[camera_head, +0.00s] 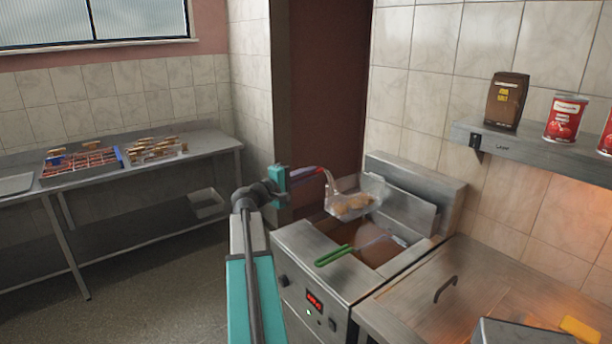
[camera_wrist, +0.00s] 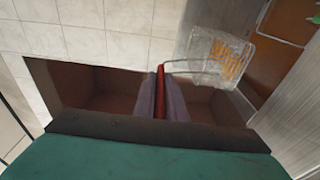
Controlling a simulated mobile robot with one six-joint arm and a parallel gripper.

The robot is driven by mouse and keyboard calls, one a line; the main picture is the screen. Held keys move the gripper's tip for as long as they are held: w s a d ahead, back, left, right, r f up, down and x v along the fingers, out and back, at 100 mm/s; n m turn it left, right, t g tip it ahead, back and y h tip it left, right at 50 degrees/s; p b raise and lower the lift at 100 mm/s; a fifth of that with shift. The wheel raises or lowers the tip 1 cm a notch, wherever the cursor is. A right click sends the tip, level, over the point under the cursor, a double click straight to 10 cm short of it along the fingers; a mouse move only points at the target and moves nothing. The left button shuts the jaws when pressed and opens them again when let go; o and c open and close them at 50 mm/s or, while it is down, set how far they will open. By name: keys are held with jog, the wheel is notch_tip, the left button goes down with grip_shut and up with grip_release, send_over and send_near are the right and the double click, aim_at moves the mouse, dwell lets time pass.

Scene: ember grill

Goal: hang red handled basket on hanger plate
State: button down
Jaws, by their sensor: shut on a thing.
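My gripper (camera_head: 292,176) is shut on the red handle of a wire basket and holds it above the fryer (camera_head: 345,275). The basket (camera_head: 357,197) holds some golden-brown food and hangs in the air in front of the fryer's raised back. In the wrist view the red handle (camera_wrist: 160,88) sits between the fingers, and the wire basket (camera_wrist: 215,60) extends to the upper right. The hanger plate (camera_head: 395,200) appears to be the metal panel at the fryer's back, partly hidden behind the basket. I cannot tell whether the basket touches it.
A green-handled basket (camera_head: 333,255) rests in the fryer well. A shelf (camera_head: 560,150) with a brown bag (camera_head: 507,101) and red cans (camera_head: 565,119) is on the right wall. A steel table (camera_head: 215,150) with trays stands at left. A closed lid is at front right.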

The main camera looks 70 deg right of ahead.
jog(key=shift+s+d+r, duration=0.1)
jog(key=shift+d, duration=0.05)
jog(key=shift+s+p+x, duration=0.25)
jog(key=shift+p+x, duration=0.5)
jog(key=shift+x, duration=1.4)
jog(key=shift+s+f+b, duration=0.1)
jog(key=shift+f+b, duration=1.45)
jog(key=shift+b, duration=0.2)
jog(key=shift+f+b, duration=0.55)
jog(key=shift+f, duration=0.05)
jog(key=c, duration=1.7)
grip_release()
jog(key=shift+f, duration=0.1)
jog(key=b, duration=0.4)
send_near(322, 169)
jog(key=a+f, duration=0.1)
jog(key=w+a+f, duration=0.1)
jog(key=f, duration=0.1)
jog(key=w+a+f, duration=0.1)
jog(key=shift+w+a+f, duration=0.2)
jog(key=shift+a+f, duration=0.1)
jog(key=shift+f, duration=0.1)
jog(key=shift+w, duration=0.1)
